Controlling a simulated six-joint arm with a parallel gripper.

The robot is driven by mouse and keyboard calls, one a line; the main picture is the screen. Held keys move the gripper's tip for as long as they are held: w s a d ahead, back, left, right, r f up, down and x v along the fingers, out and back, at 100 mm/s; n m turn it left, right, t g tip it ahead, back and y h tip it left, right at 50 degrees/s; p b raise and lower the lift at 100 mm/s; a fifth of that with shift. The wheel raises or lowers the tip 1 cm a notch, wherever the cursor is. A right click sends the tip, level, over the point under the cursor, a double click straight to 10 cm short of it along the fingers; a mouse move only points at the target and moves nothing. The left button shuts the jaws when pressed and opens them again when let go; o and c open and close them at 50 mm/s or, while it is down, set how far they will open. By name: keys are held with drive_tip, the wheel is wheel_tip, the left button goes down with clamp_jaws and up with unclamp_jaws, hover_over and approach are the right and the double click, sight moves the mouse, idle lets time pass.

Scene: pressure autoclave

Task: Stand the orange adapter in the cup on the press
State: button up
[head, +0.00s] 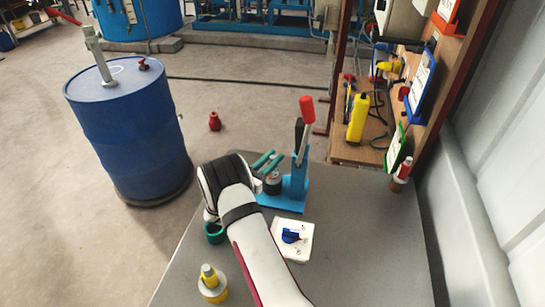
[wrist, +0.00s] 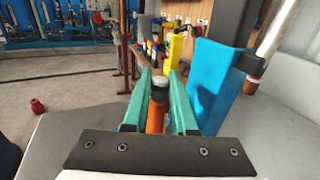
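The orange adapter (wrist: 156,117) shows between the two green fingers of my gripper (wrist: 159,75) in the wrist view, with a dark band and a pale top piece. I cannot tell whether the fingers press on it. In the head view my gripper (head: 279,154) is over the left side of the blue press (head: 296,185). A small dark, cup-like part with a grey rim (head: 272,184) shows just below the fingers there. How deep the adapter sits in the cup is hidden. The press column (wrist: 212,88) stands close to the right finger in the wrist view.
The press's red-tipped lever (head: 307,110) rises upright. A white block with a blue piece (head: 292,240), a green ring (head: 214,233) and a yellow part on a disc (head: 212,284) are near my arm. The grey table (head: 370,250) is clear on the right. A blue drum (head: 130,130) stands left.

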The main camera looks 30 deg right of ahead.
drive_tip(key=o, duration=0.4)
drive_tip(key=shift+r, duration=0.1)
drive_tip(key=shift+r, duration=0.5)
drive_tip(key=v, duration=1.2)
drive_tip(key=s+d+r+m+g+y, duration=0.1)
drive_tip(key=s+r+m+g+y, duration=0.3)
drive_tip(key=s+m, duration=0.55)
drive_tip(key=s+r+m+g+y, duration=0.2)
drive_tip(key=s+r+m+g, duration=0.35)
drive_tip(key=s, duration=0.65)
drive_tip(key=s+a+m+t+y, duration=0.1)
drive_tip(key=s+a+m+y, duration=0.5)
drive_tip(key=a, duration=0.2)
drive_tip(key=s+a+m+t+y, duration=0.1)
drive_tip(key=s+a+m+y, duration=0.5)
drive_tip(key=a, duration=0.3)
drive_tip(key=shift+a+f+m, duration=0.2)
drive_tip(key=shift+m, duration=0.3)
